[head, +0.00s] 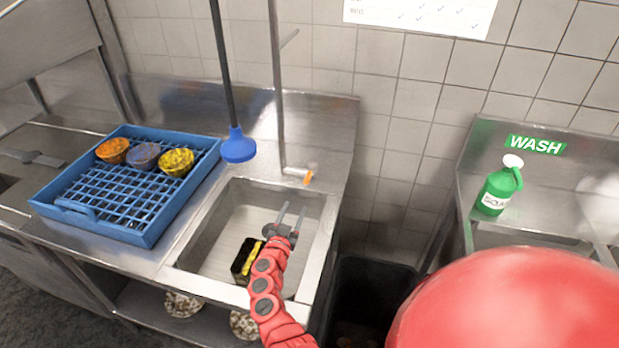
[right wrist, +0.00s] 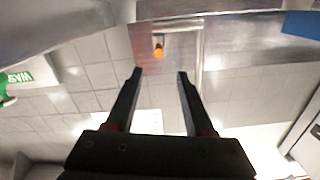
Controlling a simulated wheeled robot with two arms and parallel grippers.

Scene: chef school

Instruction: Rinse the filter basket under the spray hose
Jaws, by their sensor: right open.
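A small dark box with yellow on it (head: 242,262), probably the filter basket, sits in the left front part of the steel sink (head: 225,225). My red right arm partly covers its right side. My right gripper (head: 293,209) is open and empty over the sink, to the right of and beyond the box. Its two fingers also show apart in the right wrist view (right wrist: 160,75), with nothing between them. The spray hose's blue head (head: 238,147) hangs on a black hose over the sink's back left corner. My left gripper is out of view.
A tap with an orange tip (head: 307,177) stands at the sink's back right. A blue rack (head: 150,232) with several coloured bowls is left of the sink. A green soap bottle (head: 495,190) is at the right. A dark bin (head: 372,290) fills the gap between counters.

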